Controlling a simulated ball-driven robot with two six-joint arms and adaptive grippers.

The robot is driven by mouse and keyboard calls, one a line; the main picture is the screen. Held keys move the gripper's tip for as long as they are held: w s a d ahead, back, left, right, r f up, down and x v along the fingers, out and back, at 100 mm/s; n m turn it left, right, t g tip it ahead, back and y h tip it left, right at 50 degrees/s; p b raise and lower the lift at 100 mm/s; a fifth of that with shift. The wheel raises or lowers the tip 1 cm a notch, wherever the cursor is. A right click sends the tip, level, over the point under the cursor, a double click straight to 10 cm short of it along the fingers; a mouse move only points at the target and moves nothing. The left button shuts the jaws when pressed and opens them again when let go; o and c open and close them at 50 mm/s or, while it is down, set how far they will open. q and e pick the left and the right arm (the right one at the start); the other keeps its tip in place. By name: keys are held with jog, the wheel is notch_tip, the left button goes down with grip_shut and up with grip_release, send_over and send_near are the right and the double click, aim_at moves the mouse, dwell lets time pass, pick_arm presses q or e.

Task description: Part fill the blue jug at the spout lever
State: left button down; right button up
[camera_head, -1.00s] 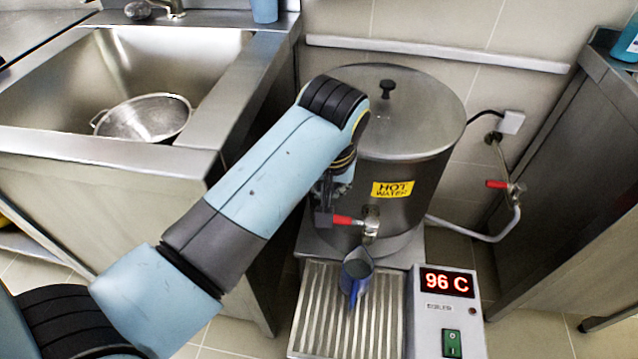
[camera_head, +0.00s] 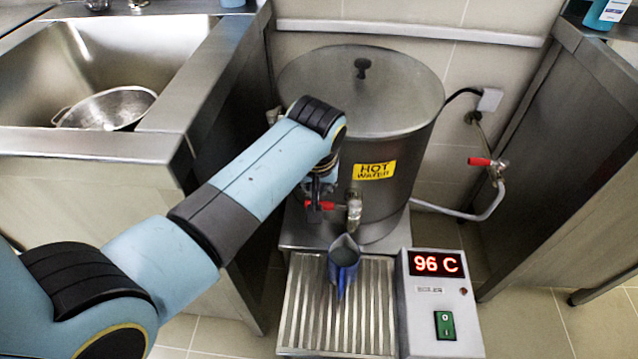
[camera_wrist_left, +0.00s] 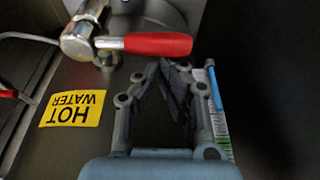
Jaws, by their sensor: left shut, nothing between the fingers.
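The blue jug (camera_head: 343,262) stands upright on the ribbed drip tray, under the metal spout (camera_head: 354,212) of the hot water boiler. I cannot tell how much water is in it. The red spout lever (camera_head: 320,205) sticks out to the left of the spout. It also shows in the wrist view, with its red handle (camera_wrist_left: 158,43) lying across above the fingertips. My left gripper (camera_wrist_left: 172,72) is shut and empty, its tips close to the handle; I cannot tell if they touch. In the head view it is mostly hidden behind its own wrist. My right gripper is not in view.
The boiler (camera_head: 400,165) with its yellow label (camera_head: 374,170) stands behind the drip tray (camera_head: 310,305). A control box (camera_head: 437,315) reading 96 C is to the right. A sink with a colander (camera_head: 105,108) is at the left. A red-handled pipe valve (camera_head: 485,162) is on the right.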

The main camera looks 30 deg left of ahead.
pick_arm(q)
jog(key=n+p, duration=0.1)
jog(key=s+n+p, duration=0.1)
jog(key=s+p, duration=0.1)
jog(key=p, duration=0.1)
jog(key=shift+s+d+r+n+y, duration=0.1)
jog(key=shift+d+r+n+y, duration=0.15)
jog(key=shift+r+n+y, duration=0.15)
jog(key=shift+s+d+f+p, duration=0.1)
jog(key=shift+s+f+p, duration=0.15)
jog(key=shift+s+p, duration=0.15)
jog(key=shift+f, duration=0.15)
